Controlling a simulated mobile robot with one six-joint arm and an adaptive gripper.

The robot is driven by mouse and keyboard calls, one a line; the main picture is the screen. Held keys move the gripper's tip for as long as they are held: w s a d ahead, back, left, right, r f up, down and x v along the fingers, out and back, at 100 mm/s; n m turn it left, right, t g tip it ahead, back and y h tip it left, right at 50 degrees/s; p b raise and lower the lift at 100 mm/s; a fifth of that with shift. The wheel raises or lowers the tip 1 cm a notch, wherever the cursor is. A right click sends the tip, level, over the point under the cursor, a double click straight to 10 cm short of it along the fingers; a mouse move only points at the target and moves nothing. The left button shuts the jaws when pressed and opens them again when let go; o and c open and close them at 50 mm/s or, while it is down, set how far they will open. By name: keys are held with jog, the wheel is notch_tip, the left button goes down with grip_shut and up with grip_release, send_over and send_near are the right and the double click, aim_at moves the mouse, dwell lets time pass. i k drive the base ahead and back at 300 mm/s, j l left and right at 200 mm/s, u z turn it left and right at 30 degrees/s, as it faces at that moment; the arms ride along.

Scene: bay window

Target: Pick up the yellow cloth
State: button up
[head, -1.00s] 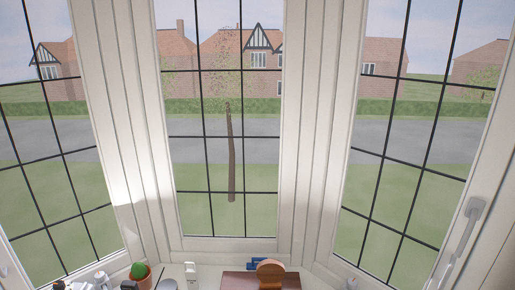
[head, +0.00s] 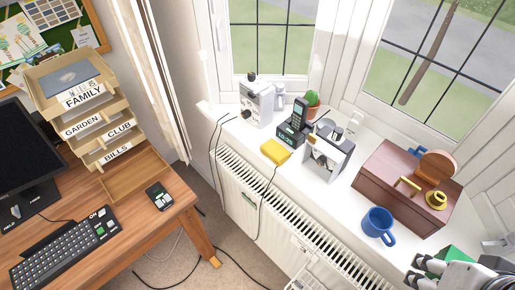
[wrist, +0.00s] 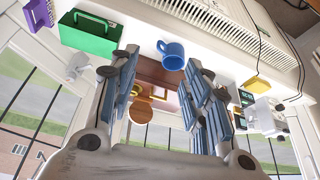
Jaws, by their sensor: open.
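The yellow cloth (head: 275,151) lies as a small folded pad at the front edge of the white windowsill, above the radiator. It also shows in the wrist view (wrist: 257,86), to the right of my fingers. My gripper (head: 424,272) is at the lower right of the head view, well to the right of the cloth and apart from it. In the wrist view my gripper (wrist: 163,75) has its blue-grey fingers spread, with nothing held between them.
A blue mug (head: 377,223), a brown wooden box (head: 385,178) and a silver device (head: 327,160) stand right of the cloth. A black phone (head: 297,122) is close behind it. A green box (wrist: 90,32) is near my gripper. A desk (head: 130,225) stands at left.

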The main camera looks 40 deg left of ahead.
aim_at(278, 154)
jog(key=u, duration=1.4)
